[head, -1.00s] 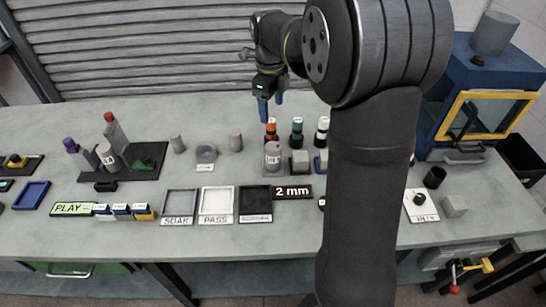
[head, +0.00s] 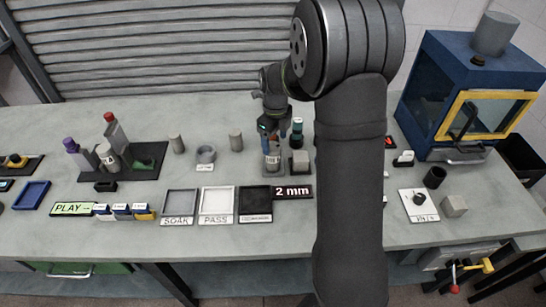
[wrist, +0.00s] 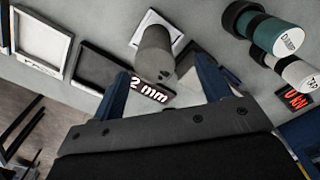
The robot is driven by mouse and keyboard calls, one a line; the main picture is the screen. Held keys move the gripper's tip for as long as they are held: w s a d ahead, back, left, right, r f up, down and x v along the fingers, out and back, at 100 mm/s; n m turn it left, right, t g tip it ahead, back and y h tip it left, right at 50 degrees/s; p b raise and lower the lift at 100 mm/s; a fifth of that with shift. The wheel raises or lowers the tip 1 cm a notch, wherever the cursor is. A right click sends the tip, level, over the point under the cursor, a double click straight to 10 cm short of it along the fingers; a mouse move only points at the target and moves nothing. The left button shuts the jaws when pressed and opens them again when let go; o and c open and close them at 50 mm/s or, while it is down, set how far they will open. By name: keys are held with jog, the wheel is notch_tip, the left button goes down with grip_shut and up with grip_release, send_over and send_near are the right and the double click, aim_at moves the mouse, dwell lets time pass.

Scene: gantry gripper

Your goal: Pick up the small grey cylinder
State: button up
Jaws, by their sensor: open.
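My gripper (head: 281,141) is open above and just behind the labelled one, with blue fingers pointing down. In the wrist view a grey cylinder (wrist: 155,48) shows in the gap between the spread fingers (wrist: 163,88). Nothing is held. Whether the fingers reach beside its sides cannot be told.
The 2 mm sign (head: 293,192) and black tray (head: 255,204) lie in front. A blue cabinet (head: 450,90) stands at the right.

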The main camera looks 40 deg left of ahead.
aim_at(273, 146)
jog(key=f, duration=0.5)
jog(key=shift+s, duration=0.35)
jog(key=shift+c, duration=0.4)
jog(key=shift+a, duration=0.1)
jog(key=c, duration=1.3)
jog(key=shift+r, duration=0.1)
